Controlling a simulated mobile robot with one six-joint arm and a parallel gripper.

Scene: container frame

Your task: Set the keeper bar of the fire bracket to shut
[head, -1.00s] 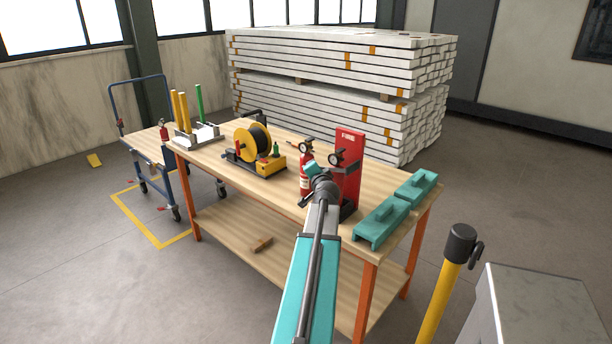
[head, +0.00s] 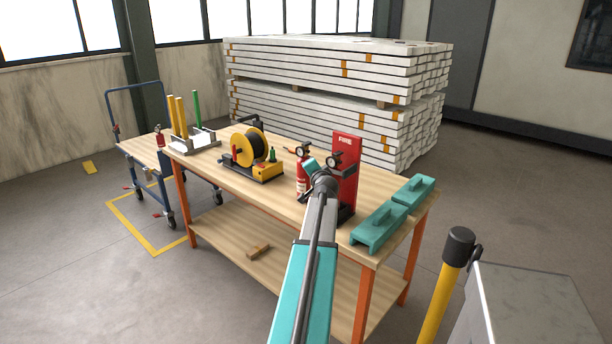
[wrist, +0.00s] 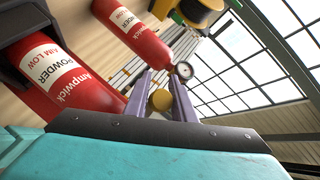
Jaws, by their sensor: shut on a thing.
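The fire bracket has a red back board (head: 346,172) marked FIRE, near the right end of the workbench. In the wrist view a red extinguisher (wrist: 88,92) labelled Ampwick sits against a dark bracket part (wrist: 22,50). A second red extinguisher (wrist: 135,35) stands beyond it; in the head view it stands just left of the board (head: 301,186). My gripper (wrist: 162,80) is shut on a yellow round knob (wrist: 160,100), seen between its two fingers. The knob appears to belong to the keeper bar; the bar itself is hidden. In the head view my wrist covers the bracket's front.
A yellow cable reel (head: 252,150) stands left on the workbench (head: 275,197). Two teal blocks (head: 378,226) lie at its right end. A yellow post (head: 440,290) and grey cabinet (head: 530,300) stand at right. A stack of white beams (head: 310,75) is behind.

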